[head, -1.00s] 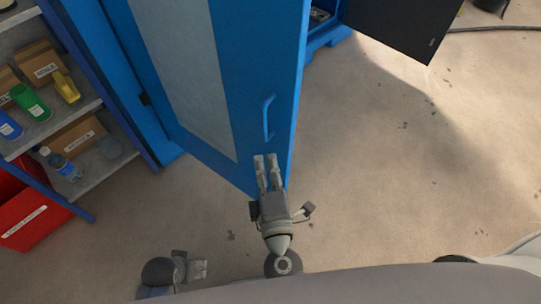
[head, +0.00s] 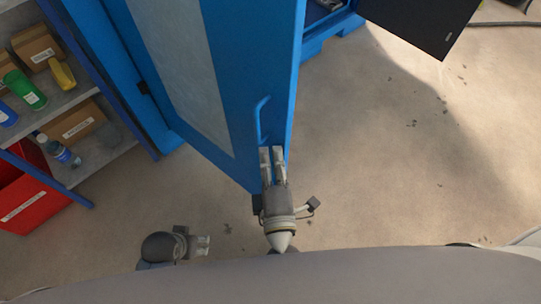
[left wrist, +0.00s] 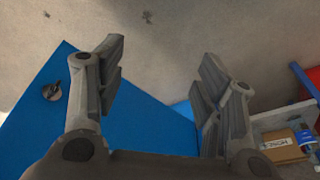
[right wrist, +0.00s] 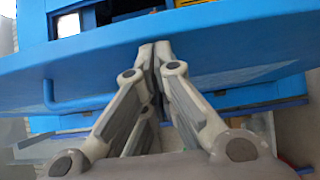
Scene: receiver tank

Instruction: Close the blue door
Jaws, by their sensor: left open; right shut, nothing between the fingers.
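The blue door (head: 235,90) stands swung open from its cabinet. It has a pale panel and a blue bar handle (head: 260,122) near its free edge. My right gripper (head: 272,150) is shut and empty, its fingertips close to the door's free edge below the handle. In the right wrist view its fingertips (right wrist: 155,48) overlap the blue door (right wrist: 215,55); I cannot tell whether they touch. My left gripper (head: 205,246) is low at the left, apart from the door. In the left wrist view it is open and empty (left wrist: 160,70), with a blue surface behind it.
A shelf unit at the left holds cardboard boxes (head: 78,122), bottles (head: 58,150) and a red bin (head: 35,200). A dark door or panel (head: 425,22) hangs open at the upper right.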

